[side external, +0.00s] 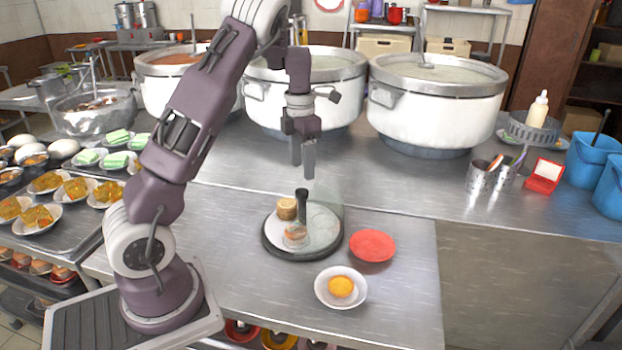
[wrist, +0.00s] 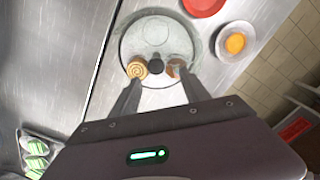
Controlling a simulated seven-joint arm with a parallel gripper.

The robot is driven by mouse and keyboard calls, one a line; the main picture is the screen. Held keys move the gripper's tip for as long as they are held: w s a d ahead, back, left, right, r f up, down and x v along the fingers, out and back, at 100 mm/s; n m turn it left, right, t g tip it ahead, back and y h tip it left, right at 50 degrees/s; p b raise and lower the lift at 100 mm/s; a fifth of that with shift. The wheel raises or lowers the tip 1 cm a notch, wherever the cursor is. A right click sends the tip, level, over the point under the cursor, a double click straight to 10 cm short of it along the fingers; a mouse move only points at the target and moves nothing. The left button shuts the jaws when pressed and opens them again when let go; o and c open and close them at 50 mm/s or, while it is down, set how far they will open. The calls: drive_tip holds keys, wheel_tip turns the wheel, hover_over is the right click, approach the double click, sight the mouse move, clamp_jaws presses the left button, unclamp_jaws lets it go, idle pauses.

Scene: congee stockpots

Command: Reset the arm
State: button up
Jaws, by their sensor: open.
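My gripper (side external: 303,172) hangs fingers down above the steel table, over the back of a round black-rimmed tray (side external: 272,248). Its two fingers are apart and empty in the wrist view (wrist: 156,92). On the tray are a light brown round item (side external: 287,208) and a second brown item (side external: 295,234). A dark upright knob (side external: 302,203) stands between them, with a clear glass-like cover (side external: 326,212) beside it. In the wrist view the swirled brown item (wrist: 137,68) is near the left fingertip. The right finger partly covers the other item.
A red plate (side external: 372,246) and a white bowl with yellow food (side external: 341,287) sit right of the tray. Large white stockpots (side external: 436,105) line the back. Metal cups (side external: 482,176), a red box (side external: 544,176) and blue containers (side external: 590,158) stand at right. Plates of food (side external: 38,218) fill the left.

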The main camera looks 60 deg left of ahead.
drive_tip(key=s+d+r+m+t+h, duration=0.1)
drive_tip(key=s+d+r+m, duration=0.2)
drive_tip(key=d+r+m, duration=0.4)
drive_tip(key=s+d+r+m+t+h, duration=0.1)
drive_tip(key=s+d+r+m, duration=0.25)
drive_tip(key=d+m, duration=0.5)
drive_tip(key=s+d+r+m+t+y, duration=0.1)
drive_tip(key=s+d+m, duration=0.3)
drive_tip(key=s+m, duration=0.3)
drive_tip(key=s+d+r+m+t+y, duration=0.1)
drive_tip(key=s+d+m, duration=0.4)
drive_tip(key=m, duration=0.8)
drive_tip(key=s+t, duration=0.1)
drive_tip(key=s, duration=0.2)
drive_tip(key=shift+s+r, duration=0.15)
drive_tip(key=shift+s, duration=0.15)
